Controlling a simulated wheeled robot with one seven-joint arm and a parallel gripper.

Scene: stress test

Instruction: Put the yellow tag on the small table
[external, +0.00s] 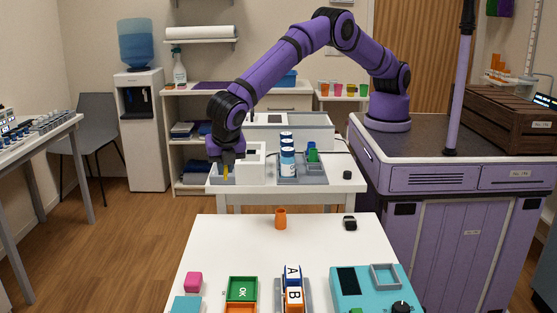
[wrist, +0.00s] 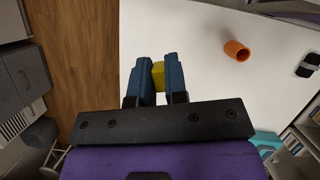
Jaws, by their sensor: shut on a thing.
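My gripper (external: 227,160) has its blue fingers closed on the yellow tag (external: 226,172), which points down below the fingertips in the external view. In the wrist view the yellow tag (wrist: 158,75) shows between the two fingers of my gripper (wrist: 154,82), partly hidden by them. The tag is held in the air; the wrist view shows the left edge of a white tabletop (wrist: 205,50) behind it. The front white table (external: 225,240) and a second white table (external: 340,180) behind it both show. I cannot tell which is the small table.
The front table bears an orange cup (external: 281,218), a black item (external: 350,223), a pink cube (external: 193,282), a green box (external: 242,288), lettered blocks (external: 293,284) and a teal device (external: 350,290). Its far left part is bare. White devices (external: 255,165) and bottles (external: 287,160) stand on the rear table.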

